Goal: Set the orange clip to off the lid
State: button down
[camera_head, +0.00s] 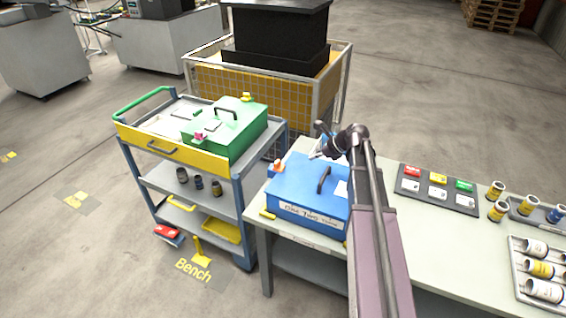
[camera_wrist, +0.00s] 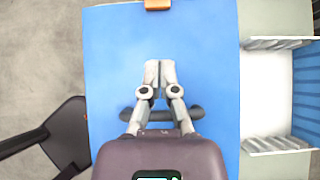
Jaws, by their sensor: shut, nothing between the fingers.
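The blue box (camera_head: 308,212) stands on the bench with its blue lid (camera_head: 300,182) on top and a dark handle (camera_head: 323,180) on the lid. The orange clip (camera_head: 277,165) sits at the lid's left edge in the head view. In the wrist view the orange clip (camera_wrist: 158,4) shows at the top edge of the lid (camera_wrist: 115,60), partly cut off by the frame. My gripper (camera_head: 316,155) is over the lid, apart from the clip. In the wrist view its fingers (camera_wrist: 160,66) are together and empty, partly covering the handle (camera_wrist: 195,112).
A cart (camera_head: 243,178) with a green box (camera_head: 235,128) stands left of the bench (camera_head: 420,240). A dark panel with coloured blocks (camera_head: 437,188) and several cans (camera_head: 497,211) lie to the right. Yellow pieces (camera_head: 267,214) show at the blue box's front.

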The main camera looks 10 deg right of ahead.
aim_at(279, 165)
jog(key=shift+w+a+f, duration=0.1)
jog(key=shift+a+f, duration=0.05)
jog(key=shift+b+x, duration=1.1)
jog(key=shift+x, duration=0.3)
jog(key=b+x, duration=0.5)
jog(key=x, duration=0.2)
jog(key=shift+f, duration=0.1)
jog(key=shift+w+a, duration=0.75)
jog(key=shift+a, duration=0.4)
jog(key=shift+w+a, duration=0.35)
jog(key=shift+a, duration=0.2)
jog(key=shift+w+a, duration=0.1)
